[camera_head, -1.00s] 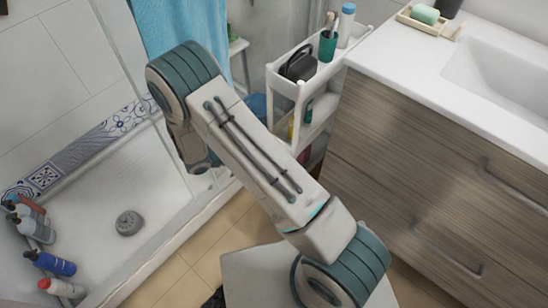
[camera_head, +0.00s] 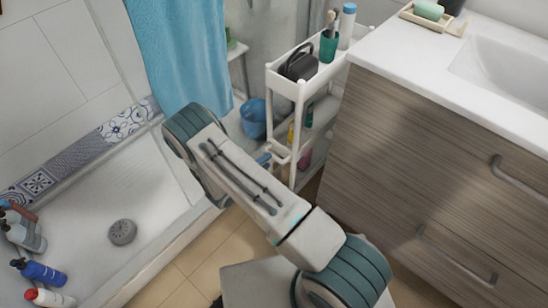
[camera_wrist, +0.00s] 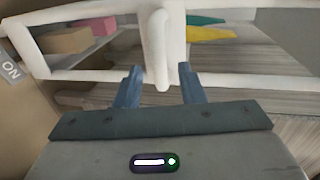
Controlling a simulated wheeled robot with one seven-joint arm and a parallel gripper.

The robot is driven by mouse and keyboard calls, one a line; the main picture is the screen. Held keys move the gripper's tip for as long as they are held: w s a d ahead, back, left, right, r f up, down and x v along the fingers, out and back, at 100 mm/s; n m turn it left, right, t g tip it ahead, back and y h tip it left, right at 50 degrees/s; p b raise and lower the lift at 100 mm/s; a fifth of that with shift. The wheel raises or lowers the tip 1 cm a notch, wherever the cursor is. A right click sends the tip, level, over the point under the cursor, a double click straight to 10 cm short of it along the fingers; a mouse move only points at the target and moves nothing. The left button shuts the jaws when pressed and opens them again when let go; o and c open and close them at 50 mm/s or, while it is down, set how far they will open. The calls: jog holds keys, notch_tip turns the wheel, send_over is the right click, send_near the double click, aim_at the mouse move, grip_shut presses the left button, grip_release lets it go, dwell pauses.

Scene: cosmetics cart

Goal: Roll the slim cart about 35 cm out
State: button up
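The slim white cart (camera_head: 298,91) stands upright between the shower side and the wood-fronted vanity, with its narrow end toward me. In the wrist view, its white upright post (camera_wrist: 163,45) and a cross rail show close up. My gripper (camera_wrist: 160,72) is open, with its two blue fingers spread to either side of the post's lower part. I cannot tell whether either finger touches it. In the head view my arm hides most of the gripper, and a bluish fingertip shows beside the cart's lower front.
The vanity (camera_head: 425,165) stands close along the cart's right side. The cart carries a green cup (camera_head: 328,46), a dark case (camera_head: 299,64) and a bottle (camera_head: 346,22). A blue bucket (camera_head: 253,118) is to its left. Tan floor (camera_head: 195,262) lies free in front.

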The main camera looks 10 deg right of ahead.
aim_at(274, 157)
jog(key=x, duration=0.5)
jog(key=shift+d, duration=0.1)
grip_shut()
